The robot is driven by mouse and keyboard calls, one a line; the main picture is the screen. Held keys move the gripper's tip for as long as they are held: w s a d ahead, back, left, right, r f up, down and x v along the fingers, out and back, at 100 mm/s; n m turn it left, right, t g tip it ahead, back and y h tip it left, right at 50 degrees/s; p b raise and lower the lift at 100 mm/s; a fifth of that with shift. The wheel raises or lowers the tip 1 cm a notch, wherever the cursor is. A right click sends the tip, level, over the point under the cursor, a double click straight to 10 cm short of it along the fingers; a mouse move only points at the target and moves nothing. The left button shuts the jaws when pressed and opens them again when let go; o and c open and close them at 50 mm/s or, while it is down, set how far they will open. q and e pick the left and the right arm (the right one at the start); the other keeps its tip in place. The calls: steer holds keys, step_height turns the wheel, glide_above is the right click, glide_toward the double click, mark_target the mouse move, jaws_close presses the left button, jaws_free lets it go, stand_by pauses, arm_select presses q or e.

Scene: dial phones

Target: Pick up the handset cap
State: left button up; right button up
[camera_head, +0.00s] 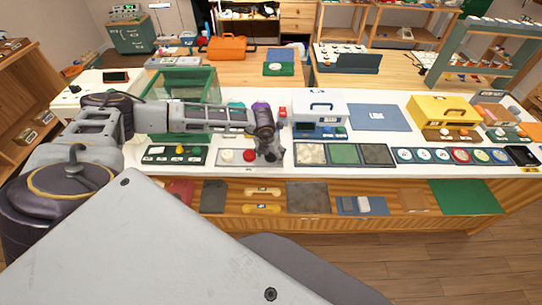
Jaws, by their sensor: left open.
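My left gripper (272,154) reaches in from the left over the white counter and points down. It is open, and no object shows between its small fingers. A round red cap (249,156) sits on a pale tray (237,162) just left of the gripper. A pale round piece (227,156) lies on the same tray. I cannot tell for sure which of these is the handset cap. The gripper hides the right end of the tray. My right gripper is not in view.
A dark tray with small knobs (175,155) lies left. A three-panel mat (344,154) and a row of round dials (440,156) lie right. A green glass case (180,92), white box (318,108) and yellow box (440,110) stand behind.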

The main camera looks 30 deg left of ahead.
mark_target(271, 154)
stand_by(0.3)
arm_select(q)
steer(key=c, duration=1)
steer(key=shift+r, duration=0.15)
step_height(271, 154, up, 8)
steer(key=shift+r+b, duration=0.1)
steer(key=shift+b, duration=0.6)
steer(key=shift+r, duration=0.75)
